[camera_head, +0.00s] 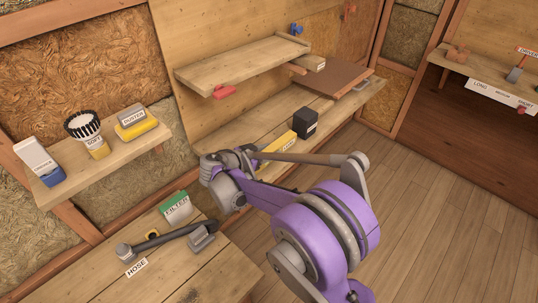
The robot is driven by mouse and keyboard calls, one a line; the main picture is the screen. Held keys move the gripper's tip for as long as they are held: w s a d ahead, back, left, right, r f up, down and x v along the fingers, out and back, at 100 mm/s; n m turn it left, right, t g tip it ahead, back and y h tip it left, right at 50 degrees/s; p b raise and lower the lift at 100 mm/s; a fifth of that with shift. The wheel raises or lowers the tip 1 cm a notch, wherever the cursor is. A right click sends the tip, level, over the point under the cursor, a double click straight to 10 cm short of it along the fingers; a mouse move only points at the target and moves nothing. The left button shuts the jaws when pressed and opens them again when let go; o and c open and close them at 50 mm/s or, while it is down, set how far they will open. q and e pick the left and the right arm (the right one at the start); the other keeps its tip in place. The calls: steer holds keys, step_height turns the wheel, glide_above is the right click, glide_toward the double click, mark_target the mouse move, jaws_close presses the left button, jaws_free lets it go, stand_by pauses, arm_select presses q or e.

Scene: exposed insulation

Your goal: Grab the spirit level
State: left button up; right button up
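The spirit level is most likely the yellow bar (280,143) with a pale label. It lies on the lower wooden shelf at the centre, left of a dark box. Its near end is hidden behind my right arm. My purple and grey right arm reaches in from the bottom. The grey end of that arm, with my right gripper (224,174), is in front of the shelf's near left end, close to the bar in the picture. I cannot make out the fingers or whether they touch anything. My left gripper is not in view.
The dark box (304,122) stands right beside the bar. An upper shelf (240,65) overhangs behind. A hose (165,238) and a green-topped filter box (177,208) lie on the near bench. A brush (82,125) sits on the left shelf. The floor at right is clear.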

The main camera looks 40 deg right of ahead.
jaws_close()
